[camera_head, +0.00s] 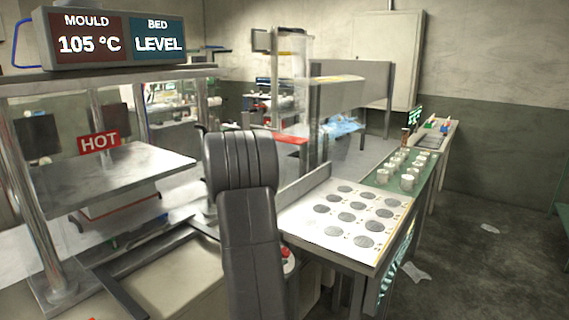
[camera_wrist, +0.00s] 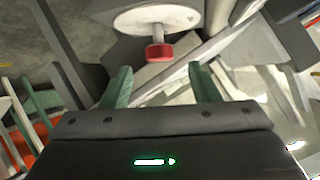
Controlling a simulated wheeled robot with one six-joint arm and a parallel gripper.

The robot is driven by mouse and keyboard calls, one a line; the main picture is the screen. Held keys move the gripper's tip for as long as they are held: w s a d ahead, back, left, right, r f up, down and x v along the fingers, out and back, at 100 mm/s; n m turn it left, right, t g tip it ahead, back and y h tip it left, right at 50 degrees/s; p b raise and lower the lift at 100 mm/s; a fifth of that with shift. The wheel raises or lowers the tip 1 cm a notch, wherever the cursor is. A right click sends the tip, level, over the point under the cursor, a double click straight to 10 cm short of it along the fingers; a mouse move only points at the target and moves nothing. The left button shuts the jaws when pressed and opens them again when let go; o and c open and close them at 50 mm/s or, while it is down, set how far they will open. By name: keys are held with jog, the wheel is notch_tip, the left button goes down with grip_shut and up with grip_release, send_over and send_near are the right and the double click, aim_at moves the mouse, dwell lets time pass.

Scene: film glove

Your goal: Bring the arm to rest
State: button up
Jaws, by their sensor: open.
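My gripper shows in the wrist view (camera_wrist: 160,85) with its two green fingers wide apart. Nothing is between the fingertips. A red knob on a pale round disc (camera_wrist: 158,50) lies beyond the fingers in that view; I cannot tell how far away it is. In the head view my dark arm rises through the middle, in front of the press machine and the white sheet table. My gripper itself is hidden behind the arm there.
A press with a HOT sign (camera_head: 99,142) and metal plate (camera_head: 110,175) stands at left under a display (camera_head: 110,38) reading 105 °C and LEVEL. A white sheet with dark discs (camera_head: 315,233) lies right of my arm. Cups (camera_head: 407,181) stand on a green bench beyond. Floor at right is mostly clear.

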aim_at(286, 251)
jog(key=v, duration=0.5)
jog(key=x, duration=1.3)
jog(key=shift+w+d+f, duration=0.2)
jog(key=shift+d+f, duration=0.05)
jog(key=shift+w+f+b, duration=0.2)
jog(key=shift+f+b, duration=0.1)
jog(key=shift+b, duration=0.6)
jog(key=shift+s+r+b, duration=0.1)
jog(key=shift+r+b, duration=0.05)
jog(key=shift+b, duration=0.7)
jog(key=shift+n+t+b, duration=0.4)
jog(key=shift+b, duration=0.45)
jog(key=n+t+y+b, duration=0.1)
jog(key=b, duration=0.4)
jog(key=n+t+y+b, duration=0.1)
jog(key=b, duration=0.4)
jog(key=shift+a+r, duration=0.1)
jog(key=shift+a, duration=0.1)
jog(key=n+t+y+b, duration=0.1)
jog(key=n+b, duration=0.1)
jog(key=b, duration=0.3)
jog(key=n+t+y+b, duration=0.1)
jog(key=n+y+b, duration=0.1)
jog(key=b, duration=0.4)
jog(key=shift+w+a+r, duration=0.1)
jog(key=shift+w+a, duration=0.05)
jog(key=shift+w, duration=0.1)
jog(key=shift+n+y+b, duration=0.4)
jog(key=shift+y+b, duration=0.1)
jog(key=shift+b, duration=0.55)
